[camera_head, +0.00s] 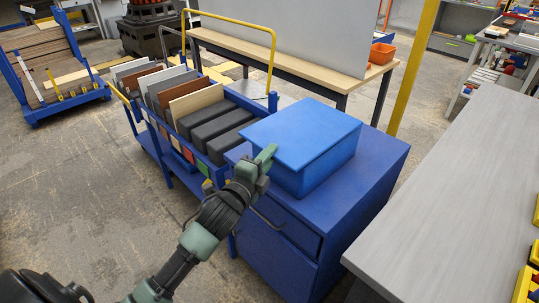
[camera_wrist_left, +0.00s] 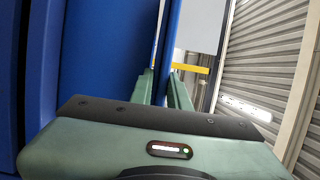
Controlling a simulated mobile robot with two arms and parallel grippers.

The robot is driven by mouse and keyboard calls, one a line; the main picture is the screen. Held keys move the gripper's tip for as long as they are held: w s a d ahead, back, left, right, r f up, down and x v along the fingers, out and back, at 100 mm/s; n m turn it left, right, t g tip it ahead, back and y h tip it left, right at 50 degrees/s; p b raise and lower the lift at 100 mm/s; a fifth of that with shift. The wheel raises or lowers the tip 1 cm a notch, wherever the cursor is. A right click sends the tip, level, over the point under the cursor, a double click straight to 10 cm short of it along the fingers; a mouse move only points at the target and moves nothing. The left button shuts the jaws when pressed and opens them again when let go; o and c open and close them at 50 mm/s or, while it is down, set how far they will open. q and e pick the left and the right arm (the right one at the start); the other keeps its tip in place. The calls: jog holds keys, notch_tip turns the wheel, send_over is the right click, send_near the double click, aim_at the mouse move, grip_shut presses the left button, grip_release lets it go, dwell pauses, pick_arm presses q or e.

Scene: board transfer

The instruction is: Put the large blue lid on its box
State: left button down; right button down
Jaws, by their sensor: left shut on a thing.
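The large blue lid (camera_head: 305,128) is a flat panel over the top of the blue box (camera_head: 330,165), which stands on a blue cabinet. The lid looks roughly level and covers the box opening; I cannot tell whether it is fully seated or slightly raised. My left gripper (camera_head: 268,153) is shut on the lid's near left edge. In the left wrist view the fingers (camera_wrist_left: 163,88) pinch a thin blue edge, with a broad blue surface to the left. The box's inside is hidden. My right gripper is not in view.
The blue cabinet (camera_head: 385,160) has bare top to the right of the box. A blue cart (camera_head: 213,150) with upright boards and dark blocks stands close on the left. A grey table (camera_head: 470,180) is at the right. A wooden bench (camera_head: 290,52) stands behind.

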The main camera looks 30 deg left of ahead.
pick_arm(q)
jog(key=shift+f, duration=0.35)
jog(key=c, duration=1.3)
grip_release()
jog(key=shift+s+a+b, duration=0.1)
jog(key=shift+s+b, duration=0.6)
jog(key=shift+s, duration=3.25)
